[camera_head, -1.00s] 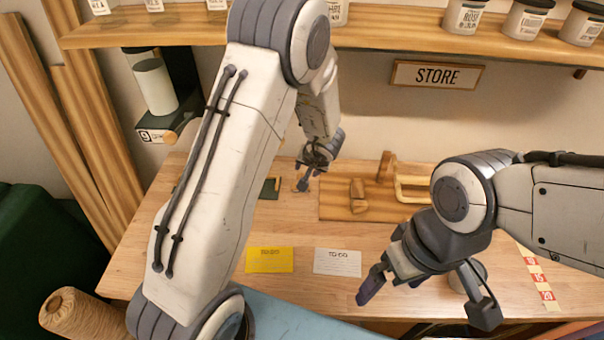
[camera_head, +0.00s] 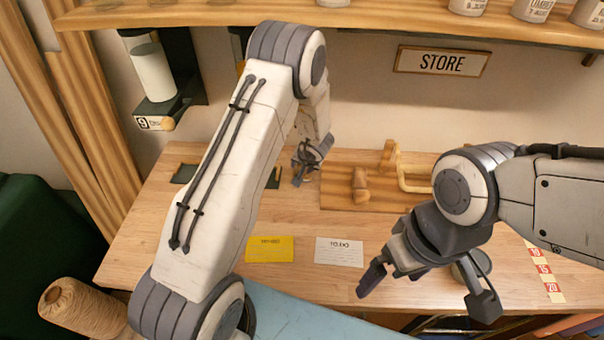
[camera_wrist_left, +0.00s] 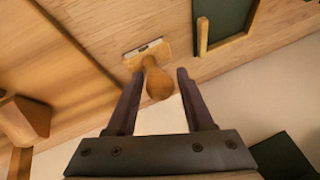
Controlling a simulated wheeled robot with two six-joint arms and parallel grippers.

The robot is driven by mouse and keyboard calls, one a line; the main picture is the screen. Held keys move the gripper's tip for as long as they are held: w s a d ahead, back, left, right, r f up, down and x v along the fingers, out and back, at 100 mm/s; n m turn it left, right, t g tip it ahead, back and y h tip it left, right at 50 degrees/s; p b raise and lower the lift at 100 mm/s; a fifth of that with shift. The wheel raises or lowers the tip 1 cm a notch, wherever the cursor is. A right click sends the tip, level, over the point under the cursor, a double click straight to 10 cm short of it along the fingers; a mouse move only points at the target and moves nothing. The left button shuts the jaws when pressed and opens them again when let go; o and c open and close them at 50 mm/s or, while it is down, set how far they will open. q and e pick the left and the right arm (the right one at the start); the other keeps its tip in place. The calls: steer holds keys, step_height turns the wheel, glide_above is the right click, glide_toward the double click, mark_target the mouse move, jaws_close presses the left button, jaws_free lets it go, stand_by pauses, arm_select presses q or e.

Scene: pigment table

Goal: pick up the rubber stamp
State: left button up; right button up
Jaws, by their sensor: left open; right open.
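The rubber stamp (camera_wrist_left: 157,84) shows in the left wrist view, with a rounded wooden handle and a flat wooden base with a pale edge. It rests on the wooden table. My left gripper (camera_wrist_left: 159,74) is open, with one finger on each side of the handle and visible gaps beside it. In the head view my left gripper (camera_head: 300,176) is low over the back of the table, and I cannot make out the stamp there. My right gripper (camera_head: 425,293) is open and empty above the table's front right.
A wooden board (camera_head: 335,195) with a wooden piece (camera_head: 360,186) and a yellowish handle-like frame (camera_head: 415,185) lies right of my left gripper. A dark green panel (camera_wrist_left: 222,22) is near the stamp. Yellow (camera_head: 270,249) and white (camera_head: 339,252) cards lie in front.

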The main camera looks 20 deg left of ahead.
arm_select(q)
jaws_close()
steer(key=shift+r, duration=0.55)
steer(key=r+p, duration=0.1)
steer(key=r, duration=0.1)
steer(key=d+r+p, duration=0.1)
steer(key=r, duration=0.1)
steer(key=shift+s+d, duration=0.1)
steer(key=s+d+r+p, duration=0.2)
steer(key=d+r, duration=0.4)
steer(key=d, duration=0.4)
steer(key=shift+s, duration=0.3)
steer(key=shift+d, duration=0.1)
